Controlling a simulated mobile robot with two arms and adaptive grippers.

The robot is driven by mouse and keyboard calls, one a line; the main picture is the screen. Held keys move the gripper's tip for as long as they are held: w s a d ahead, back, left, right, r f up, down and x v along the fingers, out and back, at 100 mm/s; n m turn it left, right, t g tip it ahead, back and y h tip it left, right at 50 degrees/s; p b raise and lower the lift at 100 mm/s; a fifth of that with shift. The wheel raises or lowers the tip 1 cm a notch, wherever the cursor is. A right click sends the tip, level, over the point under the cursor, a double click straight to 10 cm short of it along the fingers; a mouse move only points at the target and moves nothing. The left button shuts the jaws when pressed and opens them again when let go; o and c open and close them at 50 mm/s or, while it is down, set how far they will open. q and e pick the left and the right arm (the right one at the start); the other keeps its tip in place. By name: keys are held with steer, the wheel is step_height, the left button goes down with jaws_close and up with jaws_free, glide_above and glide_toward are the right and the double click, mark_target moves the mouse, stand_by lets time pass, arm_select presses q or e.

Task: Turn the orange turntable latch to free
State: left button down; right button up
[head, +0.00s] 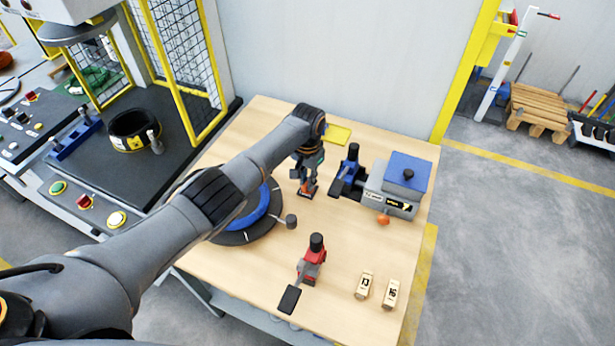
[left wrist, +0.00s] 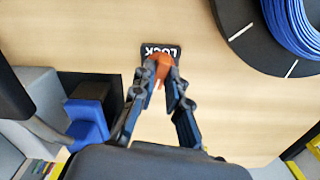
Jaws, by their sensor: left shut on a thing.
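The orange latch (left wrist: 161,66) stands on a small black plate (left wrist: 147,49) marked LOCK, fixed to the wooden table. My left gripper (left wrist: 165,82) comes down over it, and its two fingers are closed on the latch's orange handle. In the head view my left gripper (head: 307,187) is at the table's middle, mostly covering the latch. The black turntable (head: 245,238) with a blue coil (head: 262,213) on it lies to the left of the latch and is partly hidden by my left arm. My right gripper is not in view.
A blue toggle clamp (head: 348,170) and a grey box with a blue top (head: 402,173) and an orange knob (head: 383,218) stand right of the latch. A red clamp (head: 313,261) and two wooden blocks (head: 365,285) are nearer. A yellow pad (head: 338,134) lies behind.

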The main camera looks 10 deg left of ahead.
arm_select(q)
steer(key=shift+w+r+n+p, duration=0.15)
steer(key=shift+n+p, duration=0.15)
steer(key=shift+n, duration=1)
steer(key=c, duration=1.3)
jaws_free()
steer(key=shift+c, duration=0.2)
step_height(320, 180, up, 12)
